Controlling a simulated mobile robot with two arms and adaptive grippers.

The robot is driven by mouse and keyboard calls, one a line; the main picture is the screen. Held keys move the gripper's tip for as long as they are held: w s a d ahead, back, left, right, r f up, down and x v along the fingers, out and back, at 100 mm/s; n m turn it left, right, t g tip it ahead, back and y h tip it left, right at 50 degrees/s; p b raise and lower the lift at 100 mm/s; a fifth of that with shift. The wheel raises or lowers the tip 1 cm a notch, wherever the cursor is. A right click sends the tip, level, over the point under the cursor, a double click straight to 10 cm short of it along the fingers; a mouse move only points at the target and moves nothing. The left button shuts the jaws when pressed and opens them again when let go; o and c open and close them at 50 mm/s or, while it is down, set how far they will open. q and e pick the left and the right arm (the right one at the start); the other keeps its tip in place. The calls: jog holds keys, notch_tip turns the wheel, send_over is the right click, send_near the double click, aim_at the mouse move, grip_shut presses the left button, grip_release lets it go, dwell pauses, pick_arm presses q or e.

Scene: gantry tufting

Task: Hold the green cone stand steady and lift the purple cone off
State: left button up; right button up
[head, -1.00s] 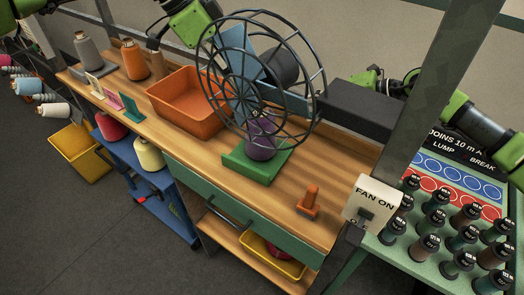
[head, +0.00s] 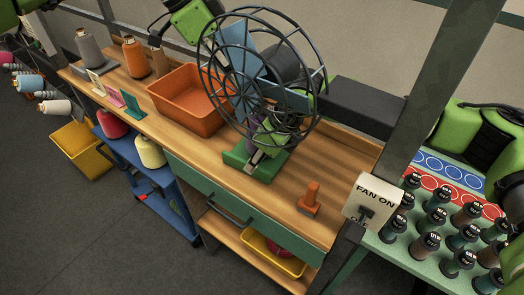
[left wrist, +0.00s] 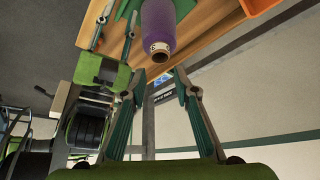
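The green cone stand (head: 240,163) sits on the wooden bench below the fan cage. The purple cone (head: 283,124) on it is largely hidden by the cage and my right gripper. In the left wrist view the purple cone (left wrist: 158,28) shows inverted, on the green stand (left wrist: 184,8). My left gripper (left wrist: 158,75) is open and empty, its fingertips apart from the cone's narrow end. My right gripper (head: 256,157) is low at the stand, beside the cone. In the left wrist view its fingers are spread, but their tips are cut off, so contact is unclear.
The wire-caged fan (head: 247,80) stands in front of the cone. An orange bin (head: 165,103) lies left of it. An orange-handled stamp (head: 311,196) and a FAN ON switch box (head: 374,196) are at right. Several dark spools stand on the right-hand table (head: 400,250).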

jog(key=shift+x, duration=1.4)
